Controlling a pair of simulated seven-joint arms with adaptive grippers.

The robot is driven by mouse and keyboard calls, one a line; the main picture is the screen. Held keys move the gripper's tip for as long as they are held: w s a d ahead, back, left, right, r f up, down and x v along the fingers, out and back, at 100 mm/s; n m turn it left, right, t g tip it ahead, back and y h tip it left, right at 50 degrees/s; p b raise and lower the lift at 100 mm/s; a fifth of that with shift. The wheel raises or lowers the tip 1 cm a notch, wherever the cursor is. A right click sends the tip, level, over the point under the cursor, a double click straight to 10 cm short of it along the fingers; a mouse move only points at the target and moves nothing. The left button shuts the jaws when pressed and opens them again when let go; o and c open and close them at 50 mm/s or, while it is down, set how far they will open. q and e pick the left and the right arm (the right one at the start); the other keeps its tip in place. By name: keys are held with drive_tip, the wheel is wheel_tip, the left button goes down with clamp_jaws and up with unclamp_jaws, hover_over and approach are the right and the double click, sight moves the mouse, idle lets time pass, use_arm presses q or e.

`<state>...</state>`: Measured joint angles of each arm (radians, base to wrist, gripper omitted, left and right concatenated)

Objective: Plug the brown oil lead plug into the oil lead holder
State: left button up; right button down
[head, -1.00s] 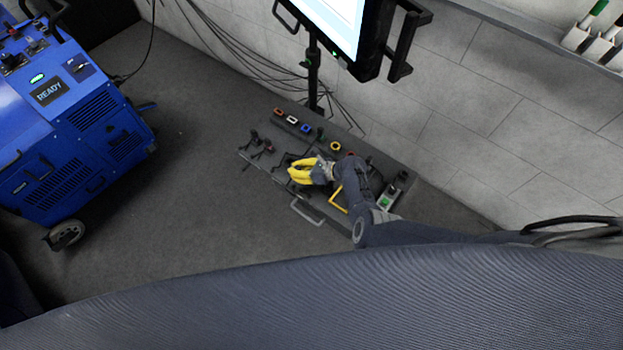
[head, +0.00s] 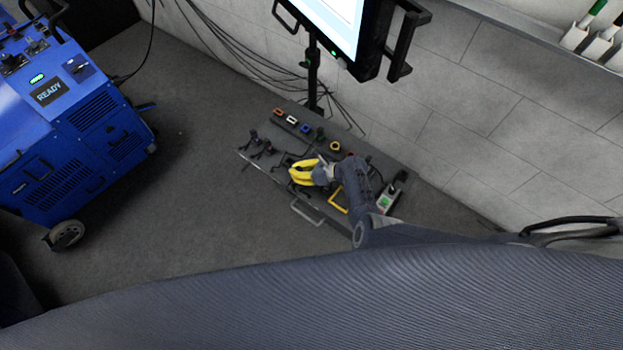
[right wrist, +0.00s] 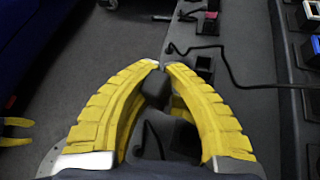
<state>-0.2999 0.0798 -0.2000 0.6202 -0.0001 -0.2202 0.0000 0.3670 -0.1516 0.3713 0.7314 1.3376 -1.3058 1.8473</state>
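My right gripper (head: 291,174) is over the dark board (head: 262,183) on the floor. In the right wrist view, its two yellow fingers (right wrist: 161,66) come together at the tips. A dark block (right wrist: 155,86) shows between the fingers, and I cannot tell whether it is held or stands behind them. A black holder-like block (right wrist: 205,65) sits just right of the tips, with a black lead (right wrist: 228,77) running past it. I cannot make out a brown plug for certain. Yellow finger parts at the left edge (right wrist: 14,122) appear to be my left gripper, mostly cut off.
Orange, white and blue connectors (head: 291,119) line the board's back edge. A yellow handle (head: 338,200) and a grey handle (head: 307,211) are at its front. A screen on a stand (head: 313,75) rises behind. A blue cart (head: 75,130) stands left, with clear floor between.

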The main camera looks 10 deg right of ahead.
drive_tip(key=shift+s+d+f+h, duration=0.1)
drive_tip(key=shift+s+d+f, duration=0.15)
drive_tip(key=shift+d, duration=0.25)
drive_tip(key=shift+s+d+f+h, duration=0.1)
drive_tip(key=shift+s+d+f, duration=0.15)
drive_tip(key=shift+d, duration=0.3)
drive_tip(key=shift+s+d+f+h, duration=0.1)
drive_tip(key=shift+s+d+f, duration=0.05)
drive_tip(key=shift+d+f, duration=0.3)
drive_tip(key=shift+d, duration=0.75)
drive_tip(key=shift+w+d, duration=0.1)
drive_tip(key=shift+d, duration=0.75)
drive_tip(key=shift+w+a+h, duration=0.1)
drive_tip(key=shift+w+h, duration=0.1)
drive_tip(key=shift+h, duration=0.2)
drive_tip(key=shift+w+a+n, duration=0.1)
drive_tip(key=shift+w+n, duration=0.05)
drive_tip(key=shift+n, duration=0.15)
drive_tip(key=shift+r, duration=0.1)
drive_tip(key=shift+w+a+r+h, duration=0.2)
drive_tip(key=shift+w+a+h, duration=0.1)
drive_tip(key=shift+w+a, duration=0.1)
